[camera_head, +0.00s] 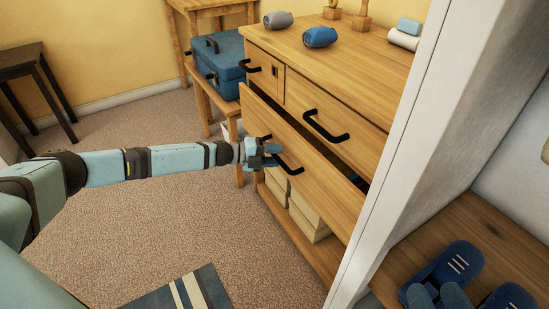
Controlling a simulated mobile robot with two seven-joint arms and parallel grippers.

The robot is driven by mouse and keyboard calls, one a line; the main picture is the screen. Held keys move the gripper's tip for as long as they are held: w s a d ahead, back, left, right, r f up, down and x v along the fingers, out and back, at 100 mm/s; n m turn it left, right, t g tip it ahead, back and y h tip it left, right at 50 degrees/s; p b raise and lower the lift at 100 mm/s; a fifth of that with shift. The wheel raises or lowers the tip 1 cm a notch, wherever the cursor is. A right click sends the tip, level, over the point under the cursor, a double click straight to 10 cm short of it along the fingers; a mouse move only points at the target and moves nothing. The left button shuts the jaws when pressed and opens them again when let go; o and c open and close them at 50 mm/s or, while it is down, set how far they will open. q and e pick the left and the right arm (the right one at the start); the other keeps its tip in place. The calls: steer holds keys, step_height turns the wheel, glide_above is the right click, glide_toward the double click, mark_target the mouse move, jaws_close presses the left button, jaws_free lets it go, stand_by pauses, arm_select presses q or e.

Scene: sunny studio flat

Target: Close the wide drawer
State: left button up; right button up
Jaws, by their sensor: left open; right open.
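The wide drawer (320,178) is the wooden lower drawer of the dresser (372,62). It stands partly open, its front out from the dresser and a dark gap showing along its top. Its black bar handle (292,168) is on the front. My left gripper (268,153) is open at the left end of this handle, in front of the drawer. Its fingers overlap the handle in the picture, and I cannot tell whether they touch it. My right gripper is not in view.
Two upper drawers with black handles (325,128) look shut. Boxes (308,216) sit on the shelf below. A blue case (219,62) rests on a wooden stand at left. A white panel (400,150) and a bench with blue slippers (440,268) are at right. The carpet is mostly clear.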

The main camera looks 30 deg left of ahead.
mark_target(285, 150)
arm_select(q)
jaws_close()
steer(key=shift+w+d, duration=0.55)
steer(key=shift+w, duration=0.4)
steer(key=shift+w+d, duration=0.55)
steer(key=shift+w, duration=0.35)
steer(key=shift+r, duration=0.1)
steer(key=shift+w, duration=0.1)
steer(key=shift+c, duration=0.6)
jaws_free()
steer(key=shift+o, duration=0.6)
steer(key=shift+w+d, duration=0.1)
